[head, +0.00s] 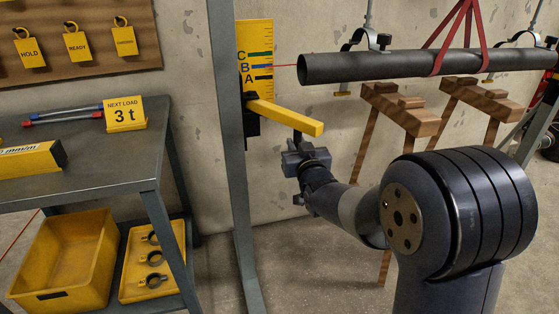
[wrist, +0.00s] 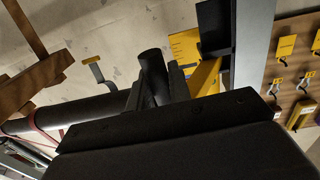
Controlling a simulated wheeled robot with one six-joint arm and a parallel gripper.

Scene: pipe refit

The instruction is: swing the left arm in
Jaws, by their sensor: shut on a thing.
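The left arm is a yellow bar (head: 285,117) on a dark bracket at the grey upright post (head: 233,170). It points right and toward me, its free end just below and in front of the dark pipe's left end (head: 312,68). A dark peg hangs under the bar's free end. My gripper (head: 299,148) is shut on this peg from below. In the wrist view the round dark peg (wrist: 152,72) stands between the jaws, and the yellow bar (wrist: 205,80) shows right of it. The jaws' lower parts are hidden there.
The pipe hangs in red slings above wooden trestles (head: 405,108). A yellow scale marked C, B, A (head: 256,45) is behind the bar. Yellow tool tags (wrist: 286,47) hang on a board.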

